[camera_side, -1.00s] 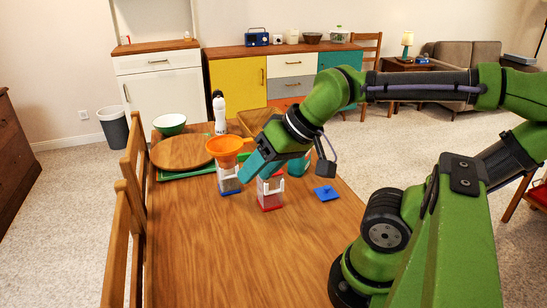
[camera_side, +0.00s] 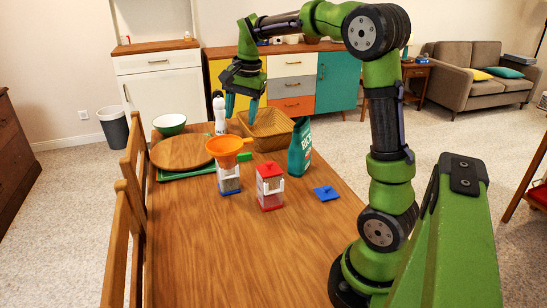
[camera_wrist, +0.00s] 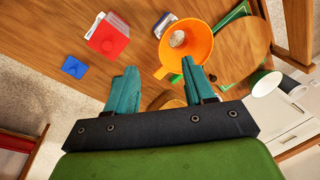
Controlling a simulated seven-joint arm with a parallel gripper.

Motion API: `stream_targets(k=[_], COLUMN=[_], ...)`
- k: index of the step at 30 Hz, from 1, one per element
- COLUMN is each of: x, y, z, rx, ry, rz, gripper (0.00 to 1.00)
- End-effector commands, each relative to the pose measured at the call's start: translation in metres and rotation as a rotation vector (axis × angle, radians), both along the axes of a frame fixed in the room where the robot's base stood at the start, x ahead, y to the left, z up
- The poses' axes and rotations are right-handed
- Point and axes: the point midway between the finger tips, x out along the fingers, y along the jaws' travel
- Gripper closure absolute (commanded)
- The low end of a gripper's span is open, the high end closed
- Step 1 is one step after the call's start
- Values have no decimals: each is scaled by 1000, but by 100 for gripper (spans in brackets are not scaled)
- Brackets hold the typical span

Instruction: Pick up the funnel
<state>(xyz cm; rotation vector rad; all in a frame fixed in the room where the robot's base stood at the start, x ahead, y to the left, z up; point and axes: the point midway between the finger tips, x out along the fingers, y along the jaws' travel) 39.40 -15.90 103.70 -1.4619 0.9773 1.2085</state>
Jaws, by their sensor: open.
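The orange funnel (camera_side: 226,145) sits on top of a clear canister with a blue base (camera_side: 229,185), left of the table's middle. Its wide mouth faces up and its handle points right. In the wrist view the funnel (camera_wrist: 190,45) is at upper centre, just beyond the fingertips, with pale contents visible through its opening. My gripper (camera_side: 242,115) is raised above the far part of the table, pointing down, behind and above the funnel in the side view. Its teal fingers are apart and empty, as the wrist view also shows (camera_wrist: 160,72).
A red-lidded canister (camera_side: 270,187) stands right of the funnel. A blue lid (camera_side: 326,193) lies farther right. The near table is clear.

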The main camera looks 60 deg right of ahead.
Motion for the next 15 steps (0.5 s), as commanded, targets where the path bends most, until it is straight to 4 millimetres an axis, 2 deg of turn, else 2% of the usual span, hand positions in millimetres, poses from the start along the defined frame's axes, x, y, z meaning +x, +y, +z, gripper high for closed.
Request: stream_targets(k=[1, 3, 6, 9, 12, 15], x=[11, 21, 30, 36, 35, 32], y=[-23, -47, -70, -78, -73, -68], z=[-4, -4, -1, 12, 29, 24], rx=[9, 21, 32, 46, 71, 91], ry=[43, 92, 139, 152, 151, 175], rz=[-126, -309, -552, -755, -907, -971], gripper=[47, 47, 47, 47, 47, 47])
